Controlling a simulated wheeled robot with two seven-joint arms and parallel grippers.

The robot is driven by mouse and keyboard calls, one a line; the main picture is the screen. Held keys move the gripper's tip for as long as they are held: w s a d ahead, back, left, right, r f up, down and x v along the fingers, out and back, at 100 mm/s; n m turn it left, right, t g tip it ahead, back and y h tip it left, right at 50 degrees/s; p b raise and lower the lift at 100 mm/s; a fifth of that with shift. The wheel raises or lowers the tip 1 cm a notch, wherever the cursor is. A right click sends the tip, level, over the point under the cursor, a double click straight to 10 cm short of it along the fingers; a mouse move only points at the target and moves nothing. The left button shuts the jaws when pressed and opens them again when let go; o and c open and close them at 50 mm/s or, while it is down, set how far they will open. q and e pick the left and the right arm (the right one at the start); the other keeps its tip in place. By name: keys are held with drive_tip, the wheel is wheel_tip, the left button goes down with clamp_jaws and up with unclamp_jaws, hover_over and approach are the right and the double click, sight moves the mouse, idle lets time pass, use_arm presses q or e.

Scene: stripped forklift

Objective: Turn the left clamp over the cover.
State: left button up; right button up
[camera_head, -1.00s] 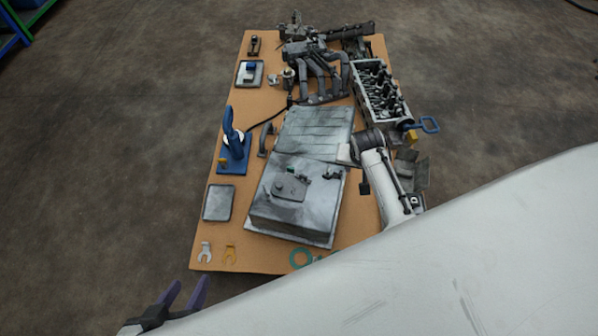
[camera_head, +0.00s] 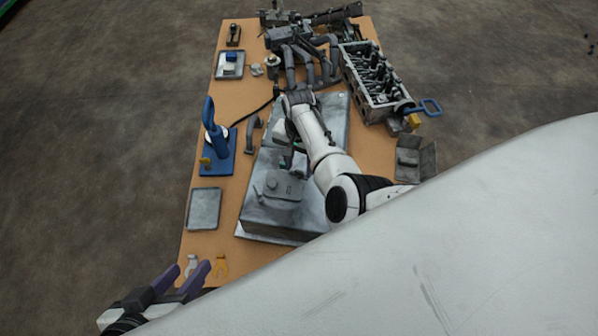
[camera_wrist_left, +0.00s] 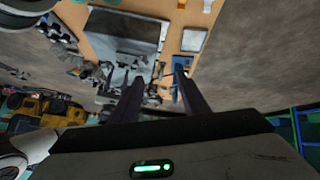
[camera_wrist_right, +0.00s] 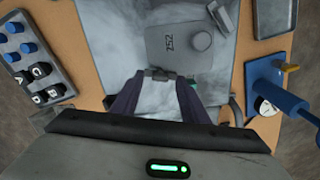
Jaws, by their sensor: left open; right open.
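The grey cover (camera_head: 282,187), with a round cap, lies on the large metal housing (camera_head: 272,220); in the right wrist view the cover (camera_wrist_right: 172,48) shows lettering. A small dark clamp (camera_wrist_right: 158,73) sits at the cover's edge. My right gripper (camera_wrist_right: 160,80) is open above it, with the clamp showing between its fingertips; whether they touch it I cannot tell. A grey block (camera_wrist_right: 222,15) stands beside the cover; I cannot tell if it is another clamp. In the head view my right arm hides part of the housing. My left gripper (camera_head: 184,274) is open and empty near the table's front left corner.
A blue press (camera_head: 218,140) and an empty grey tray (camera_head: 204,208) stand left of the housing. An engine head (camera_head: 372,80) and a manifold (camera_head: 310,60) fill the far end. A dark bin (camera_head: 410,160) is at the right.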

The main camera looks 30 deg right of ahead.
use_arm(q)
drive_tip(key=shift+w+d+r, duration=0.15)
drive_tip(key=shift+d+r, duration=0.15)
drive_tip(key=shift+r, duration=0.05)
use_arm(e)
drive_tip(key=shift+f, duration=0.75)
clamp_jaws()
use_arm(q)
drive_tip(key=shift+r, duration=0.1)
